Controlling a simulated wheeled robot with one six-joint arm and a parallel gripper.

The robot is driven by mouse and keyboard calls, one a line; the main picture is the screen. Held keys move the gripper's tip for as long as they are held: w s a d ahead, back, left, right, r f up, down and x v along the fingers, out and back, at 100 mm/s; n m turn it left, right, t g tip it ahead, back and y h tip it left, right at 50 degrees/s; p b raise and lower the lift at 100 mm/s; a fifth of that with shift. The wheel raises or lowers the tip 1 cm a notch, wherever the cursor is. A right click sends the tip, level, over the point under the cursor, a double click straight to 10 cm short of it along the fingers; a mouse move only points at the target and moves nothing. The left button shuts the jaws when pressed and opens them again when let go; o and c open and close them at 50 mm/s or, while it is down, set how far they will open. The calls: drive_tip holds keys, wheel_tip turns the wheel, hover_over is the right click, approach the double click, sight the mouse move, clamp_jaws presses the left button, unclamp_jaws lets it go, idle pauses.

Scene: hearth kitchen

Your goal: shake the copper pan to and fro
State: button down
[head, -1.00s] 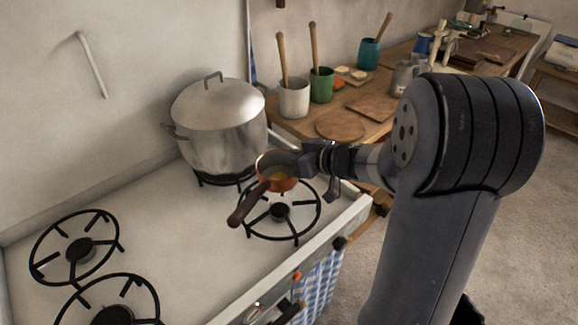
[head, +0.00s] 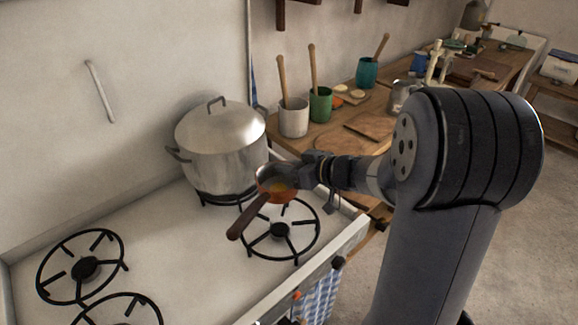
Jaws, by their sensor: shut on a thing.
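The small copper pan (head: 280,193) is over the front right burner (head: 281,232) of the white stove. Its dark brown handle (head: 248,217) points down and left in the picture, toward the stove's front left. Something yellowish shows inside the pan. My gripper (head: 290,172) comes in from the right and is shut on the pan at its rim side. The fingertips are partly hidden, and I cannot tell whether the pan touches the burner grate.
A large lidded steel pot (head: 221,148) stands close behind the pan on the back burner. Two empty burners (head: 85,267) are at the left. A wooden counter (head: 305,148) with utensil jars (head: 293,118) and boards lies beyond the stove. The stove's middle is clear.

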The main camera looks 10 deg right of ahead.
drive_tip(key=shift+w, duration=0.1)
drive_tip(key=shift+w, duration=0.25)
drive_tip(key=shift+r, duration=0.2)
drive_tip(key=shift+s, duration=0.55)
drive_tip(key=shift+w+f, duration=0.25)
drive_tip(key=shift+w, duration=0.1)
drive_tip(key=shift+s+r, duration=0.15)
drive_tip(key=shift+s, duration=0.05)
drive_tip(key=shift+w, duration=0.1)
